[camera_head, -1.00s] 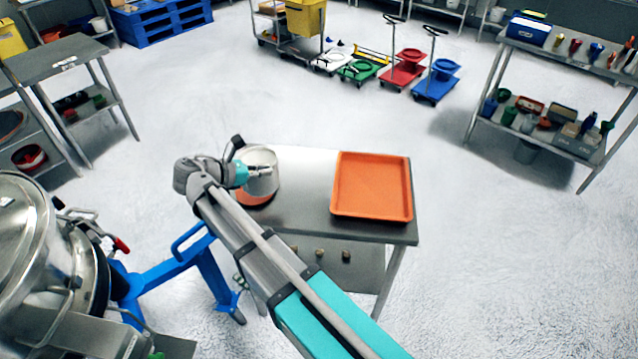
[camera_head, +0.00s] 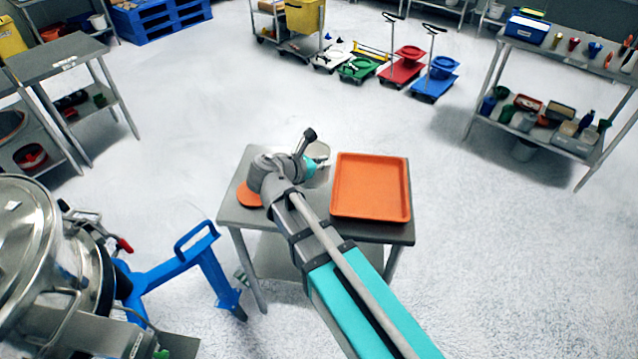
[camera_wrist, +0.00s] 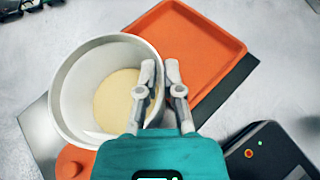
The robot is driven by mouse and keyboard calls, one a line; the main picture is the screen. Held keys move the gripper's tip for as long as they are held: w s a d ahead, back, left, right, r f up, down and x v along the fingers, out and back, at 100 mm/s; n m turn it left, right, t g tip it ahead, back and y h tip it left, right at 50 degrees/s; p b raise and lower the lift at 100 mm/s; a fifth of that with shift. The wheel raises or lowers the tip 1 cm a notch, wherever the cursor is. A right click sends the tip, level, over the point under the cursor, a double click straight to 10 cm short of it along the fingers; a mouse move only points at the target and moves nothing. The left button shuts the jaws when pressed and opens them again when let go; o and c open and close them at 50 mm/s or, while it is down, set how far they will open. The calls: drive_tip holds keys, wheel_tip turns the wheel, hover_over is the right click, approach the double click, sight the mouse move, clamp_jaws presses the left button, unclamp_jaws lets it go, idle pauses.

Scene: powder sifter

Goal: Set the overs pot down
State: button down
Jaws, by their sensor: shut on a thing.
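The overs pot (camera_wrist: 76,80) is a round, pale metal pot with cream powder in it, seen from above in the wrist view. My gripper (camera_wrist: 160,70) is shut on the right side of its rim, one finger inside and one outside. In the head view, the pot (camera_head: 319,150) shows only in part behind my gripper (camera_head: 312,166), at the back of the small steel table (camera_head: 235,212). I cannot tell whether its base touches the table.
An orange tray (camera_head: 370,187) lies on the right of the table; the pot overlaps its left edge in the wrist view. An orange disc (camera_head: 248,196) lies at the table's left. A dark box with small buttons (camera_wrist: 268,152) shows lower right in the wrist view.

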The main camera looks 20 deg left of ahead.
sight(326, 152)
drive_tip(key=w+d+r, duration=0.1)
drive_tip(key=d, duration=0.4)
drive_tip(key=shift+d+r+n+t+y+p, duration=0.2)
drive_tip(key=shift+d+n+t+y+p, duration=0.1)
drive_tip(key=shift+d+t+y+p, duration=0.1)
drive_tip(key=w+a+f+b, duration=0.1)
drive_tip(key=w+a, duration=0.1)
drive_tip(key=w+a+f+b, duration=0.1)
drive_tip(key=w+a+b, duration=0.1)
drive_tip(key=w+a+f+b, duration=0.1)
drive_tip(key=a+f, duration=0.1)
drive_tip(key=a, duration=0.1)
drive_tip(key=shift+w+f, duration=0.1)
drive_tip(key=shift+w, duration=0.3)
drive_tip(key=w+a+f+b, duration=0.2)
drive_tip(key=a+f+b, duration=0.1)
drive_tip(key=f+b, duration=0.2)
drive_tip(key=shift+w, duration=0.35)
drive_tip(key=shift+r, duration=0.1)
drive_tip(key=shift+a, duration=0.1)
drive_tip(key=shift+w+a+f+b, duration=0.15)
drive_tip(key=shift+f+b, duration=0.9)
drive_tip(key=shift+w+a+f+b, duration=0.1)
drive_tip(key=shift+f+b, duration=0.9)
